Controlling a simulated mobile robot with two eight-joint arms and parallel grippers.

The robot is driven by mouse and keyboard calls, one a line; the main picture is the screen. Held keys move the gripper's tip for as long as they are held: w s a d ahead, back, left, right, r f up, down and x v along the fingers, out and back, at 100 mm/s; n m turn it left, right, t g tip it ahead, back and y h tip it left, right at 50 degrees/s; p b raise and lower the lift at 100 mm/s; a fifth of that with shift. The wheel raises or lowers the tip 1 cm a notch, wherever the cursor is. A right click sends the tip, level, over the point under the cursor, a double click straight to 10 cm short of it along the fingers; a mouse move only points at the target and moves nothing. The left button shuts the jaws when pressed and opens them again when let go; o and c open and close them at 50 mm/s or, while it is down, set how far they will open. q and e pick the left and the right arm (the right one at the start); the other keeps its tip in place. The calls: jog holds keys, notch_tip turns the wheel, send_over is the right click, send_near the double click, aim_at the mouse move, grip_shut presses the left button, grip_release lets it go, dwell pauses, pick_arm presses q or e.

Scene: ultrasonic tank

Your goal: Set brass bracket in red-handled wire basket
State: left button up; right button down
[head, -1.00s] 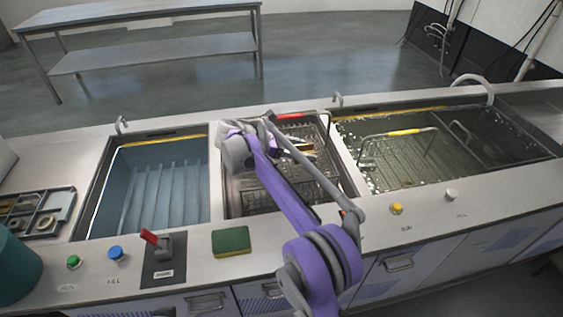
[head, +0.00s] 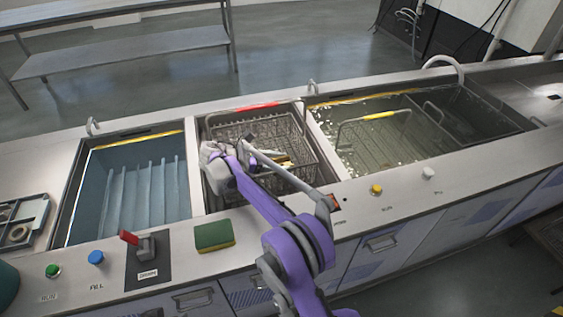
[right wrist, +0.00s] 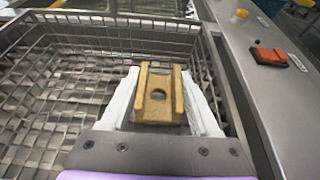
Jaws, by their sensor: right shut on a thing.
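In the head view the bracket (head: 284,161) shows partly behind my arm, over the red-handled wire basket (head: 228,131). The basket's red handle (head: 257,107) is at its back edge. In the right wrist view the basket's mesh (right wrist: 60,90) surrounds the bracket on the left and behind. I cannot tell whether the bracket touches the mesh. My left gripper is out of view.
The basket stands in the middle bay. A blue-grey empty tank (head: 140,190) is at left. A wet tank at right holds a yellow-handled basket (head: 378,116). A sponge (head: 214,235), a red lever (head: 129,238) and buttons line the front counter.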

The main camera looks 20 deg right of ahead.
jog(key=shift+f+b, duration=0.4)
jog(key=shift+f, duration=0.15)
jog(key=shift+c, duration=0.6)
grip_release()
jog(key=shift+r, duration=0.2)
jog(key=p+v, duration=0.1)
jog(key=v, duration=1.1)
jog(key=shift+r, duration=0.45)
